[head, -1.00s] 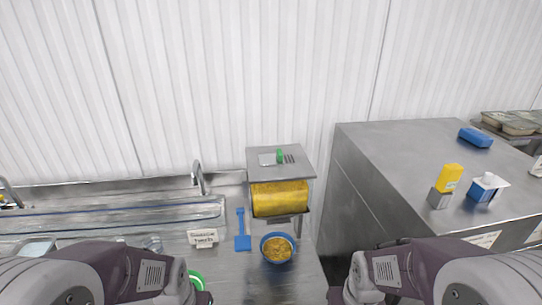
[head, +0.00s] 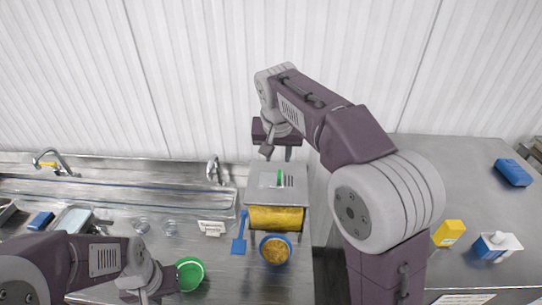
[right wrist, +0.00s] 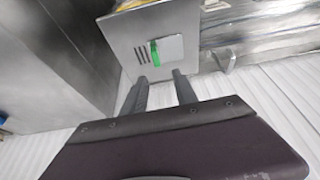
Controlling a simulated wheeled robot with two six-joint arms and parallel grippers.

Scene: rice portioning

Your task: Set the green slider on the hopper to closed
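The hopper (head: 296,195) has a grey top and a yellow front, and stands at the middle of the counter against the back wall. The small green slider (head: 279,177) is on its top plate beside some dark slots. It also shows in the right wrist view (right wrist: 154,53). My right gripper (head: 277,154) is above and behind the hopper top, fingers pointing down. In the right wrist view its two fingers (right wrist: 160,78) are apart and empty, short of the slider. My left gripper (head: 165,284) is low at the left by a green bowl; its fingertips cannot be made out.
A blue bowl (head: 289,243) with yellowish contents stands below the hopper, with a blue scoop (head: 239,240) and a label card (head: 212,228) to its left. The green bowl (head: 200,264) is near my left gripper. A sink lies left; cartons stand on the right counter.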

